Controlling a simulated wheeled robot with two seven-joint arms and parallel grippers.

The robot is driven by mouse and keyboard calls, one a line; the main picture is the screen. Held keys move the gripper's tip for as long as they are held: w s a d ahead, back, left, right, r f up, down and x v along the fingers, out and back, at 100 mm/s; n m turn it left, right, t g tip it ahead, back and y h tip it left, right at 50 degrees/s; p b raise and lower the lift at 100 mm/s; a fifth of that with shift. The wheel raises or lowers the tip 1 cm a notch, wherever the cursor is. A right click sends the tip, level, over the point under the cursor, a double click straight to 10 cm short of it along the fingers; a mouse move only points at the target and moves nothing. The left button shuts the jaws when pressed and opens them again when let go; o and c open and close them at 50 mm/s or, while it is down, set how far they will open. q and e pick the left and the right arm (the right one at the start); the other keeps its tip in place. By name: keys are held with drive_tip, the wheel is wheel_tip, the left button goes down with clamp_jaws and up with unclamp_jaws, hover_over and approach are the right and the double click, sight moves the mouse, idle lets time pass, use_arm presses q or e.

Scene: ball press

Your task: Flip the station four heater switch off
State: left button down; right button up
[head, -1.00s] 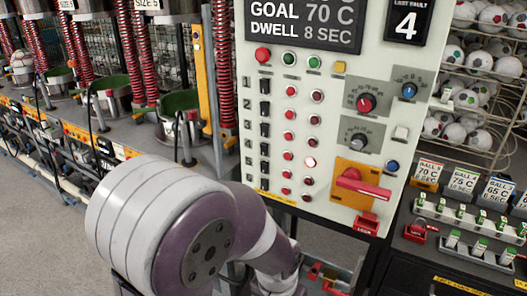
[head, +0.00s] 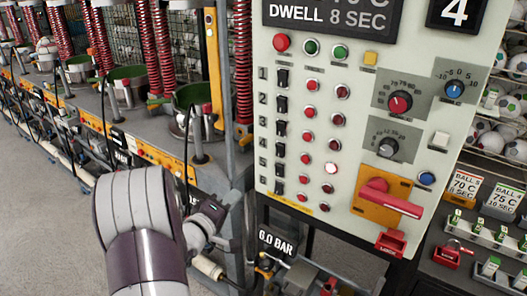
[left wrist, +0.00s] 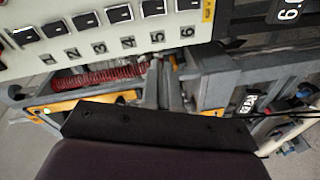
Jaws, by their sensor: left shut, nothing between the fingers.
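The station four switch (head: 279,150) is a small black rocker in the column at the left of the pale control panel (head: 300,50). In the left wrist view, it is the black switch (left wrist: 119,14) by the number 4. I cannot tell which way it is tipped. The right-hand lamp (head: 332,169) in its row glows bright. My left gripper (head: 212,212) is left of and below the switches, apart from the panel. In the left wrist view, its shut, empty fingers (left wrist: 162,85) are below the switch row. My right gripper is out of view.
Switches for the other stations sit close above and below switch four. A red handle (head: 390,198) on an orange plate juts from the panel's lower right. Presses with red springs (head: 243,70) stand at the left. A 6.0 BAR sign (head: 276,243) is below the panel.

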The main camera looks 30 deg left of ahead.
sight(278, 148)
use_arm(q)
drive_tip(key=r, duration=0.1)
drive_tip(key=d+r+n+t+h, duration=0.1)
drive_tip(key=r, duration=0.1)
drive_tip(key=d+r+n+t+h, duration=0.1)
drive_tip(key=shift+d+r, duration=0.15)
drive_tip(key=shift+r, duration=0.15)
drive_tip(key=shift+w, duration=0.2)
drive_tip(key=w, duration=0.4)
drive_tip(key=w+r+p, duration=0.1)
drive_tip(key=w, duration=0.4)
drive_tip(key=w+d+p, duration=0.1)
drive_tip(key=w, duration=0.3)
drive_tip(key=shift+w+r, duration=0.3)
drive_tip(key=shift+w, duration=0.05)
